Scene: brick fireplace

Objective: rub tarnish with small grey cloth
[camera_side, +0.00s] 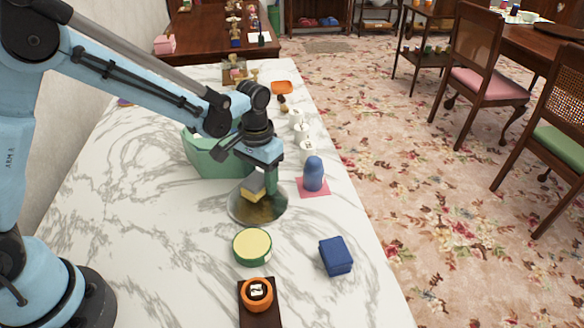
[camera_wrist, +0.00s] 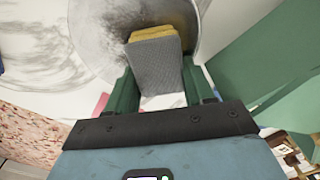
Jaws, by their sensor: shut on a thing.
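My gripper (camera_side: 264,184), with green fingers, is shut on the small grey cloth (camera_side: 252,190), a block-like pad with a yellow end. In the wrist view, the cloth's grey face (camera_wrist: 155,72) lies between the two fingers (camera_wrist: 163,88). The cloth is over a round metal plate (camera_side: 272,212) on the marble top; whether it touches the plate I cannot tell. The plate has brownish, dark tarnish in the side view. In the wrist view, dark tarnish (camera_wrist: 108,38) shows on the plate beside the cloth.
A green bin (camera_side: 205,155) stands close behind the plate. A blue rounded object (camera_side: 313,173) on a pink square is to the right. A yellow-topped green tin (camera_side: 252,246), a blue block (camera_side: 336,255) and an orange ring on a dark board (camera_side: 260,308) lie nearer. White pieces (camera_side: 302,130) stand behind.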

